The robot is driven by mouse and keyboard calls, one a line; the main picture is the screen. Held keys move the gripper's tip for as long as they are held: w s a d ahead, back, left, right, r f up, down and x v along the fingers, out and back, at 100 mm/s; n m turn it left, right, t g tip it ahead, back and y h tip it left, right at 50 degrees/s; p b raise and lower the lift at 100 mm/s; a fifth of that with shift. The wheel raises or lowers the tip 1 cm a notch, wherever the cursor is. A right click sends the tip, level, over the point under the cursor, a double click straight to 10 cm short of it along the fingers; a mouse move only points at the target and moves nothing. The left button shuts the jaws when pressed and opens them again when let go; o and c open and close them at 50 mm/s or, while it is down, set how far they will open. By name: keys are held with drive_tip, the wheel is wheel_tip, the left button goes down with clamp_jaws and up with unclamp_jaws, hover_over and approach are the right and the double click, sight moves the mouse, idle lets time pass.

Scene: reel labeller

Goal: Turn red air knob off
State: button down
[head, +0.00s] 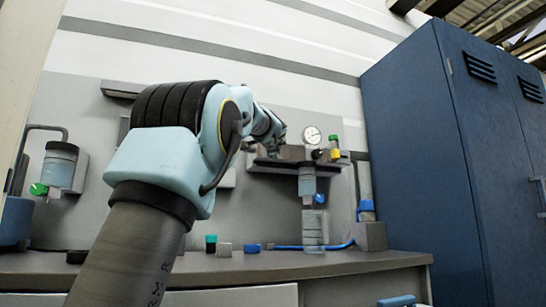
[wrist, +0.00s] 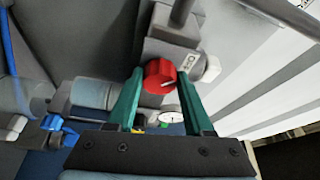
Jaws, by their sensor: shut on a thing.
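The red air knob (wrist: 159,76) is in the wrist view, on the side of a grey valve block (wrist: 172,50). A white pointer line on it points to the lower right in that picture. My gripper (wrist: 161,80) has its two green fingers on either side of the knob and is shut on it. In the head view my gripper (head: 292,153) is at the wall-mounted air unit, beside a round white pressure gauge (head: 312,135). I cannot make out its hold on the knob there.
A blue cabinet (head: 430,150) stands at the right. Below the air unit, a workbench (head: 270,265) carries small caps and a blue hose (head: 290,247). A clear cylinder with a green knob (head: 39,189) hangs at the left.

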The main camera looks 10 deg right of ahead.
drive_tip(key=shift+f, duration=0.1)
idle(0.3)
drive_tip(key=shift+c, duration=1.5)
unclamp_jaws()
drive_tip(key=b+v, duration=0.4)
drive_tip(key=v, duration=0.6)
drive_tip(key=shift+s+b, duration=0.4)
drive_tip(key=shift+a, duration=0.1)
